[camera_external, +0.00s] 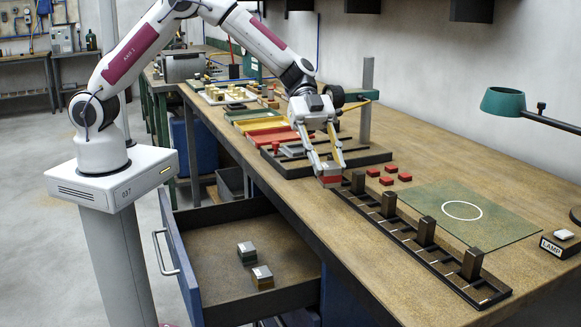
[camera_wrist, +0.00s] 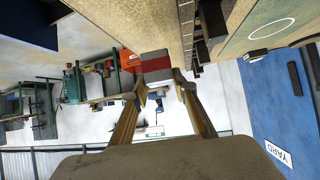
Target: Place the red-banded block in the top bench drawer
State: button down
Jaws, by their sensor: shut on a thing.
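My gripper (camera_external: 329,169) is shut on the red-banded block (camera_external: 330,181), just over the front edge of the bench top beside the dark slotted rack. In the wrist view the block (camera_wrist: 155,66) shows grey with a red band, between the fingertips (camera_wrist: 160,88). The top bench drawer (camera_external: 205,240) is pulled open, below and to the left of my gripper.
The slotted rack (camera_external: 400,236) with several dark upright posts runs along the bench's front edge. Several red pieces (camera_external: 387,181) lie behind it, near a green mat (camera_external: 495,222). Coloured trays (camera_external: 268,131) stand farther back. The drawer's left and rear floor is clear.

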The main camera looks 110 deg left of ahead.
jog(key=s, duration=0.3)
jog(key=s+d, duration=0.1)
jog(key=s, duration=0.1)
jog(key=shift+s+f, duration=0.3)
jog(key=shift+f, duration=0.05)
jog(key=s+a+f, duration=0.1)
jog(key=s+f, duration=0.4)
jog(key=s, duration=0.6)
jog(key=s+a+f, duration=0.1)
jog(key=s+f, duration=0.5)
jog(key=s, duration=0.6)
jog(key=n+t+y, duration=0.1)
jog(key=n, duration=0.1)
send_over(233, 236)
jog(key=shift+f, duration=2.55)
jog(key=shift+f, duration=2.9)
jog(key=shift+f, duration=2.1)
jog(key=shift+d+f, duration=0.1)
